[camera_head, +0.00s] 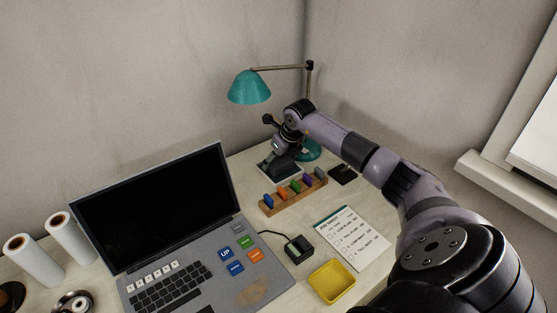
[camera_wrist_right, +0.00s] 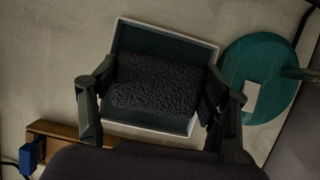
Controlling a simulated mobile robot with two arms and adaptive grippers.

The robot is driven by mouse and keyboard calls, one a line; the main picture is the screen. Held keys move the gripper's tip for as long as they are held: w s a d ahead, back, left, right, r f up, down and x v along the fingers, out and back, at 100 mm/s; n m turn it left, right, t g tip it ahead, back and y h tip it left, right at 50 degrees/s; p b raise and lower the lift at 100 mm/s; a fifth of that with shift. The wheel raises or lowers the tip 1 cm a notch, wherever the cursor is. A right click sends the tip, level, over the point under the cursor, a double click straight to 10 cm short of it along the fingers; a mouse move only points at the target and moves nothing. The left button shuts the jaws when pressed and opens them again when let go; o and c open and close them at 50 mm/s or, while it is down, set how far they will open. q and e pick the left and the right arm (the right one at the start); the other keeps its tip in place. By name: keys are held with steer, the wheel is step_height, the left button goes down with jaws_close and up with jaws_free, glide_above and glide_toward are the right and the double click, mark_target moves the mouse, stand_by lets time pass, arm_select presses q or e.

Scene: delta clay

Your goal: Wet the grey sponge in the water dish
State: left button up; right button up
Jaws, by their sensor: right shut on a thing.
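The grey sponge (camera_wrist_right: 158,90) is dark and rough-textured, between the two fingers of my right gripper (camera_wrist_right: 160,80) in the right wrist view. The gripper is shut on it. Behind it is a white-rimmed dish with a dark inside (camera_wrist_right: 170,33), which looks like the water dish. The sponge overlaps the dish's inside; I cannot tell whether it touches the water or hangs above it. In the head view my right gripper (camera_head: 284,166) points down at the dish (camera_head: 264,173) in the back corner, and hides the sponge. My left gripper is not in view.
A teal lamp (camera_head: 250,88) stands behind, its round base (camera_wrist_right: 262,70) close beside the dish. A wooden rack (camera_head: 292,198) of coloured pieces is in front. A laptop (camera_head: 155,205), notepad (camera_head: 352,238), yellow tray (camera_head: 331,282) and black device (camera_head: 299,250) fill the nearer table.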

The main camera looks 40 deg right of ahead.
mark_target(278, 159)
steer(key=shift+d+r+p, duration=0.1)
steer(key=shift+r+p, duration=0.75)
steer(key=shift+r, duration=0.1)
steer(key=shift+r+p, duration=1.55)
steer(key=shift+r, duration=0.85)
steer(key=shift+w+r, duration=0.15)
steer(key=shift+r, duration=0.05)
steer(key=shift+f, duration=0.15)
